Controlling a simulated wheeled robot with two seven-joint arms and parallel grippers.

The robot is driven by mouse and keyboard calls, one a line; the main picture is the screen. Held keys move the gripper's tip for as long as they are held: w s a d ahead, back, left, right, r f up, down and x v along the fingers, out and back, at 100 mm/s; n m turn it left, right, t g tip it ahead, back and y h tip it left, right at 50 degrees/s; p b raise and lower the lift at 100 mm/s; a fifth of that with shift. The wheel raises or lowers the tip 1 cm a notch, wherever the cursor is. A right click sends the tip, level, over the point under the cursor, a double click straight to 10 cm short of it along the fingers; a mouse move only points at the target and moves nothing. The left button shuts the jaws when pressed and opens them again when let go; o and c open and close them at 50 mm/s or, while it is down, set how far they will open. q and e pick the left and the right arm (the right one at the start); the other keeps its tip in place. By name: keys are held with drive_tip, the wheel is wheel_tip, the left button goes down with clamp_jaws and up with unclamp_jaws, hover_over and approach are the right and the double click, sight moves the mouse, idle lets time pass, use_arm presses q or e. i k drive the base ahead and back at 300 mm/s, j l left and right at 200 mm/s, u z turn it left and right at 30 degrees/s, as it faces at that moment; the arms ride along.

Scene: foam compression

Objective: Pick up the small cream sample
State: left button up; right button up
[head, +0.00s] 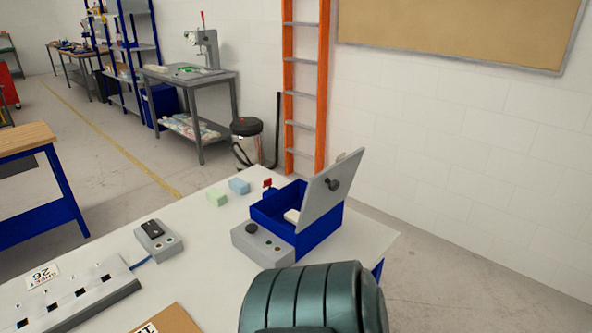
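A small cream block (291,215), which looks like the cream sample, lies inside an open blue box (306,240). The box walls hide part of it. The box's grey lid (333,185) stands raised on the right side. A teal rounded part of my own arm fills the bottom middle of the head view, in front of the box. Neither of my gripper's fingers shows in this view.
A light green block (217,197) and a light blue block (239,186) lie on the white table (200,260) left of the box. A grey control panel (262,245) fronts the box. A grey switch unit (158,241) and a long slotted strip (75,299) lie farther left.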

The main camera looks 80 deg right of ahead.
sight(292, 216)
drive_tip(key=z, duration=2.6)
drive_tip(key=i+l+u, duration=0.25)
drive_tip(key=i+l, duration=0.2)
drive_tip(key=l, duration=0.15)
drive_tip(key=i+l+u, duration=0.15)
drive_tip(key=l, duration=0.2)
drive_tip(key=i+l+u, duration=0.15)
drive_tip(key=l, duration=0.2)
drive_tip(key=i+l+u, duration=0.25)
drive_tip(key=l, duration=0.5)
drive_tip(key=i+l+u, duration=0.15)
drive_tip(key=l, duration=0.25)
drive_tip(key=i+l+u, duration=0.15)
drive_tip(key=l, duration=0.3)
drive_tip(key=i+j, duration=0.05)
